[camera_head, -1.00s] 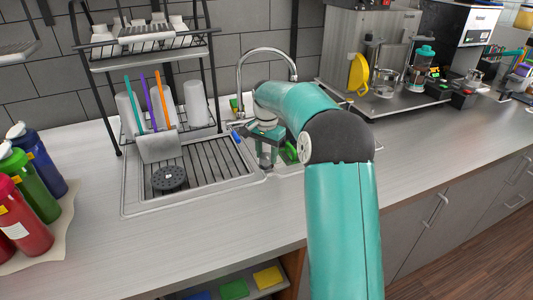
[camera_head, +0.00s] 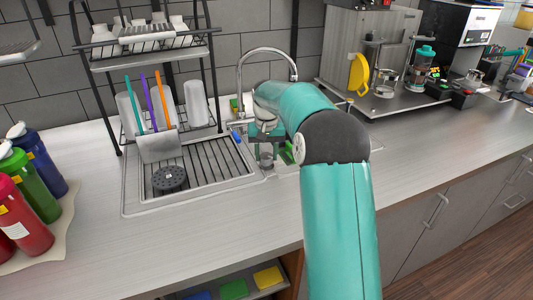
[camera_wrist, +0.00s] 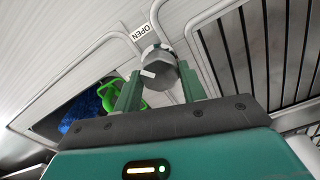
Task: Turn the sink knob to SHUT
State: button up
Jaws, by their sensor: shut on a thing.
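The sink knob (camera_wrist: 158,70) is a grey round knob in the wrist view, with a small white mark on its left side. My gripper (camera_wrist: 160,82) has its two green fingers on either side of the knob and is shut on it. No SHUT label can be seen. In the head view my gripper (camera_head: 266,146) is at the sink's left part, below the curved faucet (camera_head: 266,52), and my arm hides much of the basin.
The drainboard (camera_head: 205,170) with a round black strainer (camera_head: 169,179) lies left of my gripper. A dish rack (camera_head: 150,60) stands behind it. Green (camera_wrist: 118,92) and blue things lie in the basin. Bottles (camera_head: 35,165) stand far left. The front counter is clear.

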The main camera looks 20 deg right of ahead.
aim_at(266, 155)
jog(key=n, duration=0.5)
jog(key=shift+n, duration=0.3)
jog(key=n, duration=0.4)
jog(key=shift+a+n, duration=0.1)
jog(key=shift+n, duration=0.2)
jog(key=shift+r, duration=0.1)
jog(key=o, duration=1)
notch_tip(266, 155, up, 14)
jog(key=shift+f, duration=0.15)
